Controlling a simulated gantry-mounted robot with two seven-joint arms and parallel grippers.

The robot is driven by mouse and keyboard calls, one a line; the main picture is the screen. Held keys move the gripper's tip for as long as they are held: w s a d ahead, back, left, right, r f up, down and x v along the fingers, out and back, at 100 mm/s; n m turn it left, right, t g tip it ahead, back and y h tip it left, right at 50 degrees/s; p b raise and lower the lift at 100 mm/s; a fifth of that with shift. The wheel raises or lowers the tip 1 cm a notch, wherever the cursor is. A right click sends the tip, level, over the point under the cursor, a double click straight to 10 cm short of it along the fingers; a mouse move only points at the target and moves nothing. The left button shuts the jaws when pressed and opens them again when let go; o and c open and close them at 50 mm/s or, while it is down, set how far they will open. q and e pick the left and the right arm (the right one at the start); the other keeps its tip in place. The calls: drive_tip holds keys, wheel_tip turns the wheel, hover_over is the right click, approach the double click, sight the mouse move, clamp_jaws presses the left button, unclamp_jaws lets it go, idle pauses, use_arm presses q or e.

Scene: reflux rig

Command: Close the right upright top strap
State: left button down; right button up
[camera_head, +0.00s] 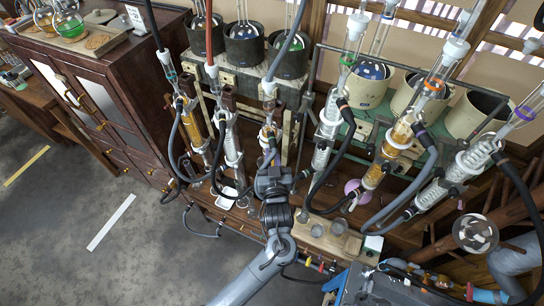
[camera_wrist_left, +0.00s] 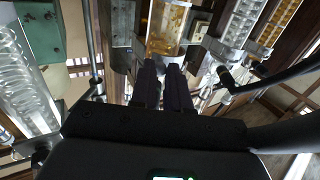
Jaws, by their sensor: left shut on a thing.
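My left gripper (camera_head: 270,157) is in front of an upright condenser column (camera_head: 268,110) near the middle of the head view, at the column's lower part. In the left wrist view its two dark fingers (camera_wrist_left: 162,68) point at the lower end of an amber-filled glass condenser (camera_wrist_left: 168,22) and its metal clamp. The fingers are close together and shut on a small part that looks like the strap; they hide most of it. I cannot tell how far the strap is closed. My right gripper is not in view.
Several other condensers with hoses stand close by, such as the amber one (camera_head: 390,150) at right. Dark heating pots (camera_head: 245,45) and pale pots (camera_head: 365,85) stand behind. A wooden block with cups (camera_head: 328,236) sits to the right. A cabinet (camera_head: 85,95) is at left; open floor lies front left.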

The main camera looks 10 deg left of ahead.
use_arm(q)
drive_tip(key=c, duration=1.1)
unclamp_jaws()
drive_tip(key=shift+a, duration=0.1)
drive_tip(key=b+v, duration=0.1)
drive_tip(key=v, duration=1)
